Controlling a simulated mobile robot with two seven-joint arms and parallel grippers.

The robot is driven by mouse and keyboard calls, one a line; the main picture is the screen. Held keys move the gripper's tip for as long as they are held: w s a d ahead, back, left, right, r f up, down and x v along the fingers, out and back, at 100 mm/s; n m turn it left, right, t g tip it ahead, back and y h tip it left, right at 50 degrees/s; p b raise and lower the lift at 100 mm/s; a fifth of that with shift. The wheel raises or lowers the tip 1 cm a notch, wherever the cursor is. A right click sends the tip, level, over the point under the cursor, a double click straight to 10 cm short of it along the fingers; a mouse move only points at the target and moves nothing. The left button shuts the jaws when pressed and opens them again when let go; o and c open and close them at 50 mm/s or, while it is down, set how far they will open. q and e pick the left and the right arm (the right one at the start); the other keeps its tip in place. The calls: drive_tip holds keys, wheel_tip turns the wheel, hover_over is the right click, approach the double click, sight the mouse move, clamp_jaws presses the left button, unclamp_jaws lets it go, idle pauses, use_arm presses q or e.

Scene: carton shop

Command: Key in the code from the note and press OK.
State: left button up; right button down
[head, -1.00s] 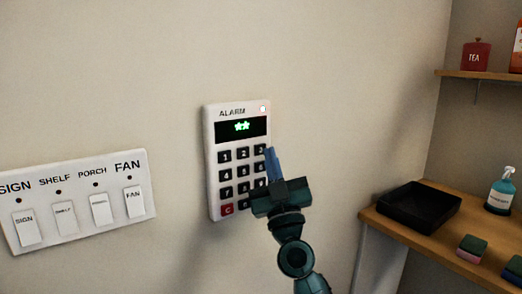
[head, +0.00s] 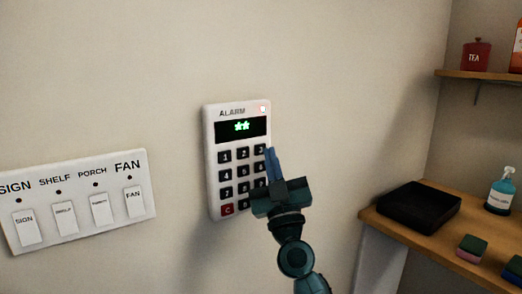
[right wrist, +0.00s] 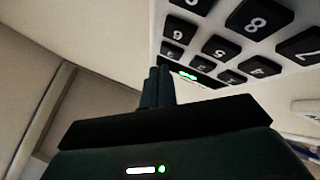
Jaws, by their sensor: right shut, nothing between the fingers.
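The alarm keypad (head: 211,160) is a white box on the wall, marked ALARM, with black number keys and a red C key (head: 227,209). Its dark display (head: 241,127) shows two green stars, and a small light at its top right glows reddish. My right gripper (head: 270,151) is shut and empty, its blue fingertips at the keypad's right edge near the 3 key. It hides part of the right column and the lower right corner. The right wrist view shows the fingertips (right wrist: 158,70) beside the keys (right wrist: 240,45); contact cannot be told. No note is in view.
A white switch panel (head: 80,160) with SIGN, SHELF, PORCH and FAN switches is on the wall to the left. At right, a wooden shelf holds a black tray (head: 420,206), a pump bottle (head: 500,190) and sponges (head: 472,247). A red TEA tin (head: 476,54) stands above.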

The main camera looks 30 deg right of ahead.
drive_tip(key=shift+w, duration=0.1)
idle(0.3)
drive_tip(key=shift+w, duration=0.3)
drive_tip(key=shift+w, duration=0.35)
idle(0.5)
drive_tip(key=shift+s, duration=0.15)
idle(0.3)
drive_tip(key=shift+s+p, duration=0.6)
drive_tip(key=s+p, duration=0.1)
drive_tip(key=s, duration=0.4)
drive_tip(key=shift+d+p, duration=0.2)
drive_tip(key=shift+p, duration=0.2)
